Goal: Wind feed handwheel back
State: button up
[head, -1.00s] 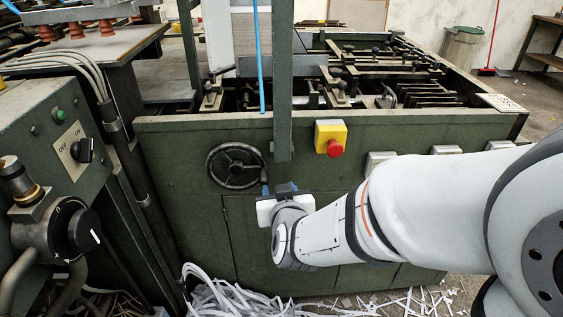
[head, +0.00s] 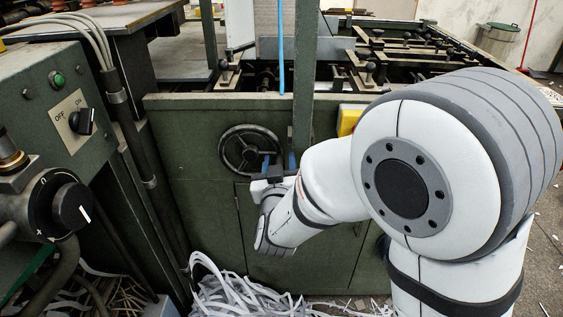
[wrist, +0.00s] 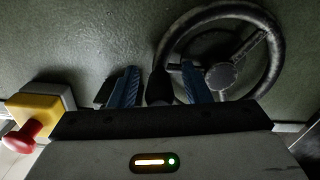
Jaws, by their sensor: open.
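The feed handwheel (head: 250,150) is a dark spoked wheel on the green machine's front panel. It fills the upper right of the wrist view (wrist: 222,76). My gripper (head: 279,163) is at the wheel's lower right edge in the head view. Its two blue fingers stand apart in the wrist view (wrist: 160,80). A black grip (wrist: 160,87), apparently the wheel's handle, shows between them, and the right finger overlaps the rim in the picture. I cannot tell whether either finger touches it.
A yellow box (head: 349,120) is partly behind my arm; its red stop button (wrist: 22,137) shows in the wrist view. A green post (head: 304,80) rises near the wheel. A control cabinet (head: 55,130) stands left. Paper strips (head: 235,297) litter the floor below.

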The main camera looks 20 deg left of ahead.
jog(key=shift+w, duration=0.25)
grip_shut()
dwell(0.3)
